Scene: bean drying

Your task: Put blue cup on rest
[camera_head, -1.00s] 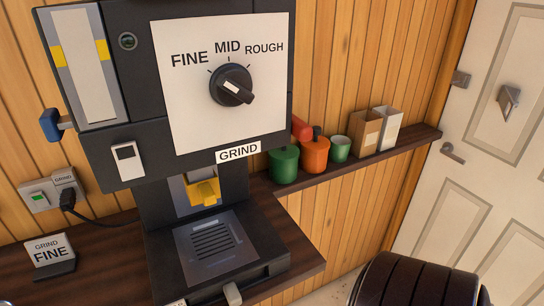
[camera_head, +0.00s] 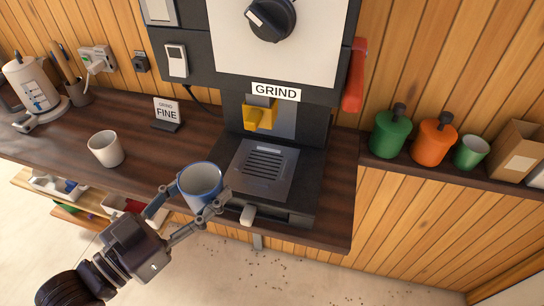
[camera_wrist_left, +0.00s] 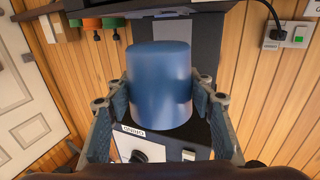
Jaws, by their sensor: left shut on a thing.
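The blue cup (camera_head: 200,190) is upright, with a pale inside and a blue rim, in front of and left of the grinder. My left gripper (camera_head: 198,197) is shut on its sides, and the cup fills the middle of the left wrist view (camera_wrist_left: 160,85). The rest appears to be the dark slatted plate (camera_head: 262,170) at the grinder's base, below the yellow spout (camera_head: 260,115). The plate is bare. The cup is beside its left front edge, apart from it as far as I can tell. My right gripper is not in view.
A white cup (camera_head: 105,148) and a FINE sign (camera_head: 167,113) stand on the dark counter (camera_head: 75,135) to the left. A red lever (camera_head: 355,78) hangs at the grinder's right. Green and orange canisters and a green cup (camera_head: 471,152) stand on the right shelf.

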